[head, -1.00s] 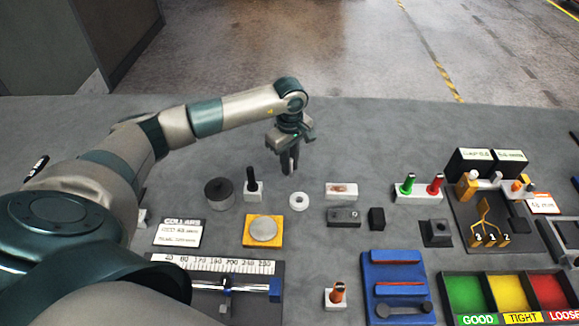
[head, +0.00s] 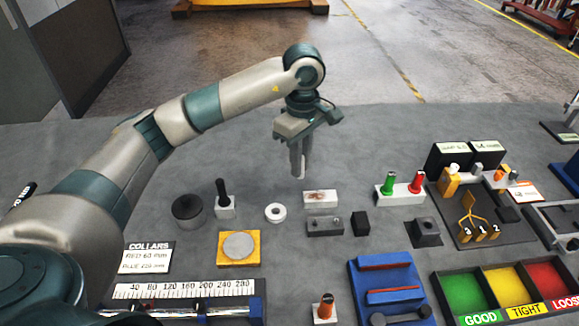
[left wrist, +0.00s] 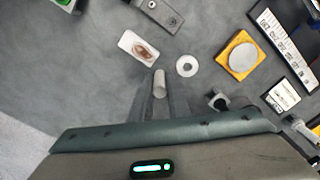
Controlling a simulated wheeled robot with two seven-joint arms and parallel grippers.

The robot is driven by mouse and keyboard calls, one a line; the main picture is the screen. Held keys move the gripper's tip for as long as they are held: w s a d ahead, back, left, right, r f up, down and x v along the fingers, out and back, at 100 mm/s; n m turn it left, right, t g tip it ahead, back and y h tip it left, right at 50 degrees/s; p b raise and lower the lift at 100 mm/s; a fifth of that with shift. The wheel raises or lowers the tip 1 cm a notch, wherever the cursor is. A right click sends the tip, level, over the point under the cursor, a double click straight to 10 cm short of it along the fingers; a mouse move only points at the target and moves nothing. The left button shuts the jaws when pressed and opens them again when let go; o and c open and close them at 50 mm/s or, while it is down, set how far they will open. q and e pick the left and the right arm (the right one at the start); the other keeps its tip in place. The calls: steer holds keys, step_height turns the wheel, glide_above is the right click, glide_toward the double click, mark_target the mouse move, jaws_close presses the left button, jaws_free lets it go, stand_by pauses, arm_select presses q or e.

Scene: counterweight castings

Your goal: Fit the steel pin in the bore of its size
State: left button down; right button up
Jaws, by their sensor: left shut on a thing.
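My left gripper (head: 298,170) points down in the air above the grey bench, behind the white plate with a brown stain (head: 320,199). It is shut on a pale grey steel pin, which shows between the fingers in the left wrist view (left wrist: 159,83). The pin is upright or nearly so; its lower end is clear of the other objects. A dark grey block with small holes (head: 325,227) lies just in front of the stained plate. It also shows at the top of the left wrist view (left wrist: 160,13). My right gripper is not in view.
A white ring (head: 275,212), a dark round casting (head: 187,207) and a black-handled gauge in a white base (head: 222,193) stand at left. A black block (head: 360,223) is beside the holed block. Green and red gauges (head: 402,190) stand at right. The bench behind the gripper is clear.

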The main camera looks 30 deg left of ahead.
arm_select(q)
steer(key=shift+d+r, duration=0.1)
steer(key=shift+d, duration=0.05)
steer(key=shift+s, duration=0.1)
stand_by(0.7)
steer(key=s+d+f+m, duration=0.2)
steer(key=s+m, duration=0.4)
steer(key=m, duration=0.1)
steer(key=s+d+f+m+b, duration=0.1)
steer(key=s+d+f+m, duration=0.1)
steer(key=s+m, duration=0.4)
steer(key=shift+s+m, duration=0.15)
steer(key=shift+m, duration=1.05)
